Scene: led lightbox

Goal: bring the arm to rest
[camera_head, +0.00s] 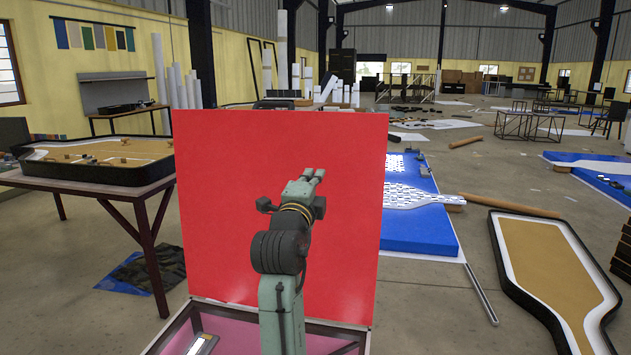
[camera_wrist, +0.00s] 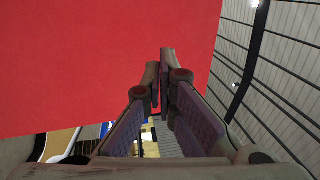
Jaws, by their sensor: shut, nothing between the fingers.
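My gripper (camera_head: 314,174) is raised in front of a large upright red panel (camera_head: 225,200) in the head view. Its fingers point up and to the right. In the wrist view my gripper (camera_wrist: 162,85) shows its two fingers close together, with nothing held between them. The red panel (camera_wrist: 80,60) fills the upper left of the wrist view. I cannot tell the exact gap between the fingertips and the panel.
A box with a pinkish inside (camera_head: 240,335) lies below the red panel. A table with a tan-topped tray (camera_head: 100,165) stands at the left. A blue platform (camera_head: 415,225) and a black-rimmed tan board (camera_head: 550,270) lie on the floor at the right.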

